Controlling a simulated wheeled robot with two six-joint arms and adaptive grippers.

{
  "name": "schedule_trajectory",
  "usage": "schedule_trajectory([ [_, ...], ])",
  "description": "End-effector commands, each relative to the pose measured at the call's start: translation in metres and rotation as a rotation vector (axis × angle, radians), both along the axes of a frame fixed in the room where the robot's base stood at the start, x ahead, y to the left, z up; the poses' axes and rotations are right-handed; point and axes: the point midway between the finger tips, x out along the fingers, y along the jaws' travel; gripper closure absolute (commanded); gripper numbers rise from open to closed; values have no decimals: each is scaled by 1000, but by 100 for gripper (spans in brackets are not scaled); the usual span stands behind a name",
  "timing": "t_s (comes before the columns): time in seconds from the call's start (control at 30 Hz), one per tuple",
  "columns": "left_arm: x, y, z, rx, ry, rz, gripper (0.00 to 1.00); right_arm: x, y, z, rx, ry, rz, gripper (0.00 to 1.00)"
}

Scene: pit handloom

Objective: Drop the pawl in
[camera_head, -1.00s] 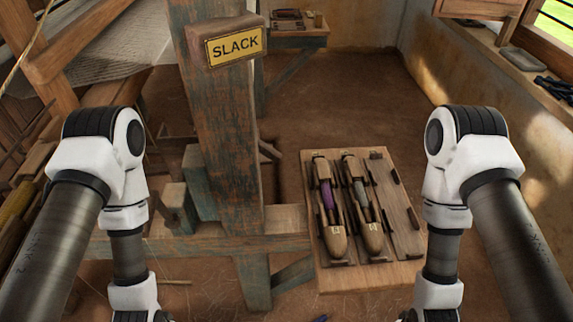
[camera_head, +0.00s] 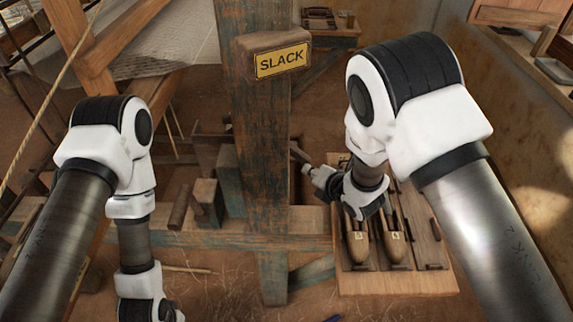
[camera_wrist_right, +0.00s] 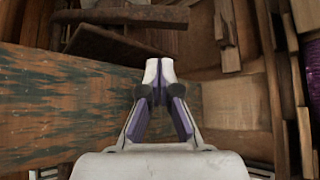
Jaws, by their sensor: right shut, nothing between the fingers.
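A short wooden piece (camera_head: 300,153) juts out at the right side of the painted post, and it may be the pawl; I cannot be sure. My right gripper (camera_head: 309,169) is shut and empty, with its tips close to this piece; I cannot tell whether they touch. In the right wrist view the shut fingertips (camera_wrist_right: 158,66) point toward a dark wooden bar (camera_wrist_right: 135,16) near the top, with the worn blue-green post (camera_wrist_right: 60,105) at left. My left arm hangs at the left, and its fingers are below the picture.
A sign reading SLACK (camera_head: 281,61) is fixed on the upright post (camera_head: 262,130). A wooden tray (camera_head: 425,283) with two shuttles (camera_head: 357,245) stands right of the post, partly under my right arm. A loom beam (camera_head: 215,240) crosses low. White cloth (camera_head: 165,50) lies upper left.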

Motion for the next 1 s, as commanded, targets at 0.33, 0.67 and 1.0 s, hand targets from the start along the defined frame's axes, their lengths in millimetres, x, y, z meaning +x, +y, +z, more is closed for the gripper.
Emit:
schedule_trajectory([
  [0.33, 0, 0, 13, 0, -1, 0, 100, 42, 25, -25, -3, -4, 6, 100],
  [0.67, 0, 0, 18, 0, -1, 0, 100, 74, 43, -47, -4, -1, 3, 100],
  [1.0, 0, 0, 17, 0, -1, 0, 100, 74, 41, -47, -4, -2, 2, 100],
])
